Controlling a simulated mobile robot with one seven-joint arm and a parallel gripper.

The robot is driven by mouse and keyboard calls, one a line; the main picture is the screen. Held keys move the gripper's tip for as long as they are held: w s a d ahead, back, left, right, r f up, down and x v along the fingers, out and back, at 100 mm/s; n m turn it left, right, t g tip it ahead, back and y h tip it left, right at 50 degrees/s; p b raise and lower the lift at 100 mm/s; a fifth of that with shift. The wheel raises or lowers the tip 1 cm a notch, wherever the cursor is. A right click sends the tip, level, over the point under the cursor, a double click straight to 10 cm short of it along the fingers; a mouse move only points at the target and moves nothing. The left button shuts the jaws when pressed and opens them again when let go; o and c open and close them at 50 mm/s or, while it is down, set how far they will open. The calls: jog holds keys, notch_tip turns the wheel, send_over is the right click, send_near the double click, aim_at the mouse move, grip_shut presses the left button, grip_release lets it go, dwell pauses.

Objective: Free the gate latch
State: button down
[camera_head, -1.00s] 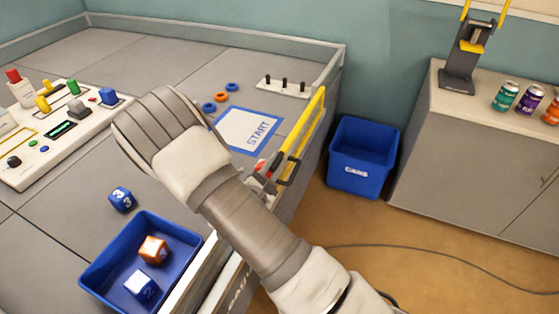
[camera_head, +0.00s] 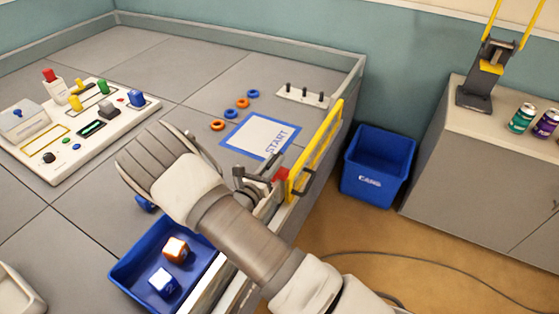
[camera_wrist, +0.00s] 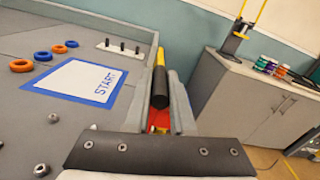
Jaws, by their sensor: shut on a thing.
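The yellow gate (camera_head: 322,140) stands at the right edge of the grey table, next to the START sheet. A red latch piece (camera_head: 281,174) sits at its near end, with a black handle beside it. My gripper (camera_head: 264,190) is at this near end, shut on the latch; my wrist and hand hide part of the contact. In the wrist view the red latch piece (camera_wrist: 158,119) shows low between grey parts. A black bar with a yellow far end (camera_wrist: 160,84) runs above it. I cannot tell whether the latch is free.
A START sheet (camera_head: 258,138), several rings (camera_head: 243,103) and a pegboard (camera_head: 302,96) lie left of the gate. A blue bin with blocks (camera_head: 128,276) is below my arm. A blue CANS bin (camera_head: 352,196) stands on the floor to the right, beside a cabinet (camera_head: 470,185).

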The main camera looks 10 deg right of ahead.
jog(key=shift+w+a+f+n+p, duration=0.1)
jog(key=shift+w+a+n+p, duration=0.25)
jog(key=shift+a+n, duration=0.45)
jog(key=shift+d+n, duration=0.15)
jog(key=shift+n, duration=0.15)
jog(key=c, duration=0.8)
grip_release()
jog(key=shift+o, duration=0.2)
jog(key=v, duration=1.7)
jog(key=shift+s+p, duration=0.1)
jog(key=shift+p, duration=0.2)
